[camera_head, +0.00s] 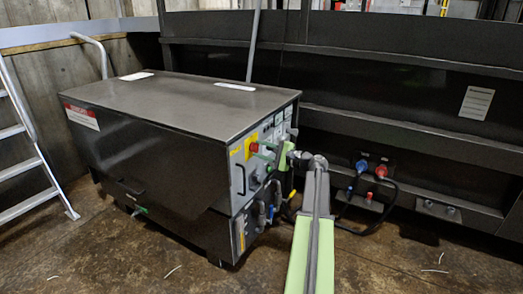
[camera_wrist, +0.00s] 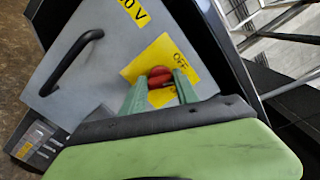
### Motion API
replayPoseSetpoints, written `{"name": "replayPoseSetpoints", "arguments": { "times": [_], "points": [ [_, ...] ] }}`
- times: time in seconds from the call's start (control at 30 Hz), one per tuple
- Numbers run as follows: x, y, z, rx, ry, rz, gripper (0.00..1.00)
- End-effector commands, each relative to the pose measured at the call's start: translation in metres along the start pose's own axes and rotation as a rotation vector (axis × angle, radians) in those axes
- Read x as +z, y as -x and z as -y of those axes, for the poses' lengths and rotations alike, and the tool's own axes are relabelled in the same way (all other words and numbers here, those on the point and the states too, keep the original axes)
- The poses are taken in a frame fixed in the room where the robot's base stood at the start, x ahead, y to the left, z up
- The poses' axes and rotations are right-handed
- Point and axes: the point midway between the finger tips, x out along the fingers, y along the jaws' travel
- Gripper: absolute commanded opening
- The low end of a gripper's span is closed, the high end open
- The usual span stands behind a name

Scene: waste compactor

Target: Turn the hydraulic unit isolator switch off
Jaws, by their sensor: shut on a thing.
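The isolator switch (camera_wrist: 160,78) is a red rotary knob on a yellow plate (camera_wrist: 176,54) with the word OFF readable on it. It sits on the grey end panel (camera_wrist: 95,75) of the dark hydraulic unit (camera_head: 150,150). In the head view the red switch (camera_head: 254,147) is small and partly covered. My gripper (camera_wrist: 161,88) has its green fingers on either side of the red knob and is shut on it. In the head view my gripper (camera_head: 264,151) reaches the panel from the right. The knob's exact angle is hard to read.
A black handle (camera_wrist: 75,62) is on the panel beside the switch. Blue and red connectors (camera_head: 371,168) with black cables are on the dark wall to the right. A metal ladder (camera_head: 30,150) stands at the left. The floor in front is mostly clear.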

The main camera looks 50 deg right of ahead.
Motion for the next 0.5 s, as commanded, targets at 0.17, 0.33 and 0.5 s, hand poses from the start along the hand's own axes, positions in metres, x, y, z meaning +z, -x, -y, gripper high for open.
{"name": "replayPoseSetpoints", "arguments": {
  "times": [0.17,0.33,0.5],
  "points": [
    [-0.0011,0.0009,-0.0010,0.000,0.154,-0.003,0.00],
    [-0.0012,0.0008,-0.0017,0.001,0.281,-0.003,0.00],
    [-0.0012,0.0007,-0.0021,0.001,0.377,-0.003,0.00]
  ]
}}
